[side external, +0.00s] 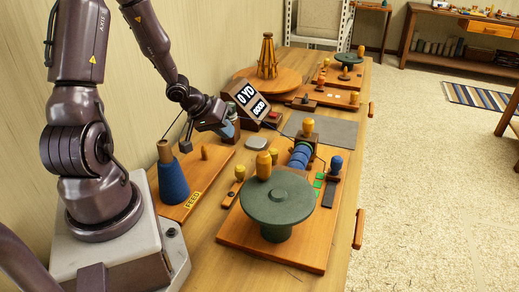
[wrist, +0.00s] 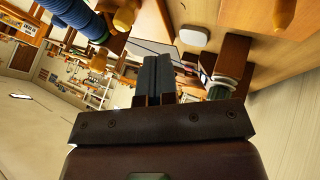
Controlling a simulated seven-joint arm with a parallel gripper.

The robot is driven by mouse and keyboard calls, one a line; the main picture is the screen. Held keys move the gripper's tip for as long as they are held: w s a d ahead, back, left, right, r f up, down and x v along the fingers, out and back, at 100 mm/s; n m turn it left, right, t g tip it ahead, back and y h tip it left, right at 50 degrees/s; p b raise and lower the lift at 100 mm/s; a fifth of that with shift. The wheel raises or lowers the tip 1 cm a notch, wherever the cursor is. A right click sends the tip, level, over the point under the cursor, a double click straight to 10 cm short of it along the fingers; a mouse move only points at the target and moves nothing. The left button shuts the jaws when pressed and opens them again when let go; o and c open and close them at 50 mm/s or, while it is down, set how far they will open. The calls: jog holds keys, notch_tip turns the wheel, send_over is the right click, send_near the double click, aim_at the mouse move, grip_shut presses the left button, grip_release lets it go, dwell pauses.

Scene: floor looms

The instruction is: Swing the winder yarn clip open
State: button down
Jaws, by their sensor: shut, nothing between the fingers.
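My gripper (side external: 226,122) is above the left side of the table, beside the tilted counter display. In the wrist view its dark fingers (wrist: 153,75) are together with nothing between them. The winder (side external: 310,240) is a wooden board at the front right, with a green disc (side external: 278,200) and a ribbed blue roll (side external: 300,156). The blue roll (wrist: 75,14) also shows at upper left in the wrist view, apart from my fingers. I cannot tell which small part is the yarn clip.
A blue yarn cone (side external: 172,180) stands on the FEED board (side external: 205,190). The counter display (side external: 246,97) reads 0 YD. A small pale spool (wrist: 222,88) is close to my fingers. A grey mat (side external: 335,130) lies clear behind the winder.

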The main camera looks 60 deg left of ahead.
aim_at(273, 156)
jog(key=x, duration=0.8)
jog(key=shift+w+d+f, duration=0.1)
jog(key=shift+w+f, duration=0.05)
jog(key=shift+f, duration=0.1)
jog(key=shift+w+d+f, duration=0.1)
jog(key=shift+w+d, duration=0.35)
jog(key=shift+w, duration=0.15)
jog(key=shift+w+d, duration=0.45)
jog(key=shift+w, duration=0.2)
jog(key=shift+w+d, duration=0.25)
jog(key=shift+w, duration=0.15)
